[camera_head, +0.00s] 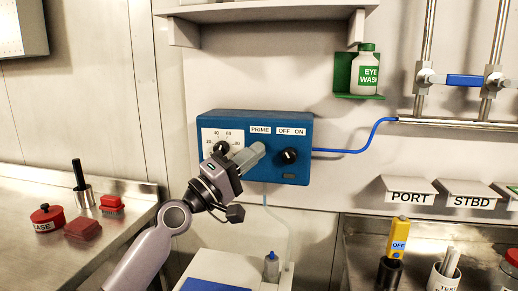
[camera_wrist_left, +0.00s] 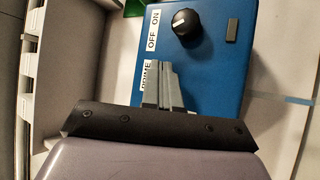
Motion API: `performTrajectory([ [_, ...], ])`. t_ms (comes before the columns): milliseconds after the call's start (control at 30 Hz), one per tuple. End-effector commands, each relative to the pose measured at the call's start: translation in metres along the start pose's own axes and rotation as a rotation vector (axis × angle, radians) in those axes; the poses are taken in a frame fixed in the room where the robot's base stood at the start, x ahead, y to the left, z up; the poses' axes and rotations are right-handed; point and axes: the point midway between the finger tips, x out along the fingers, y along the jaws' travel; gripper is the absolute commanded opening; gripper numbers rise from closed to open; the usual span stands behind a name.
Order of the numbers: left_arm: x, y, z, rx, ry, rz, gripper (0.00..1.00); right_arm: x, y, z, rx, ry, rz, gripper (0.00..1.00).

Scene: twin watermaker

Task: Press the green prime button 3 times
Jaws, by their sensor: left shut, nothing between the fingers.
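A blue control box (camera_head: 301,141) is on the wall, with a gauge (camera_head: 209,136) at its left, a PRIME label (camera_head: 261,129), an OFF ON label (camera_head: 291,132) and a black knob (camera_head: 289,156). My left gripper (camera_head: 260,149) is shut and empty, its fingertips at the box face just below the PRIME label. The green prime button is not visible; the gripper covers the area under the label. In the left wrist view the shut fingers (camera_wrist_left: 163,68) reach to the box face beside the PRIME label (camera_wrist_left: 147,75). I cannot tell whether they touch. My right gripper is not in view.
A shelf (camera_head: 260,10) is above the box, and an eye wash bottle (camera_head: 367,72) sits in a green holder (camera_head: 341,76) at upper right. A blue hose (camera_head: 350,151) runs right from the box. Steel counters (camera_head: 130,220) stand on both sides.

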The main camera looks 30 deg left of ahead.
Motion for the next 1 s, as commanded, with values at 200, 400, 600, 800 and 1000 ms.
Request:
performTrajectory([
  [200,0.002,-0.002,-0.001,0.000,0.000,0.000,0.00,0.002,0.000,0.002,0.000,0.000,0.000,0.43],
  [400,0.002,-0.002,-0.002,0.000,0.000,0.000,0.00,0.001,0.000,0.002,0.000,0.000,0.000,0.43],
  [600,0.001,-0.001,-0.001,0.000,0.000,-0.001,0.00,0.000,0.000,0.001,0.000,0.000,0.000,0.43],
  [800,-0.005,0.004,0.004,0.000,-0.001,-0.002,0.00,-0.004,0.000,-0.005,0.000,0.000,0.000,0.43],
  [1000,-0.010,0.007,0.007,0.000,0.000,-0.001,0.00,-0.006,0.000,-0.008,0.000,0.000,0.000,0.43],
])
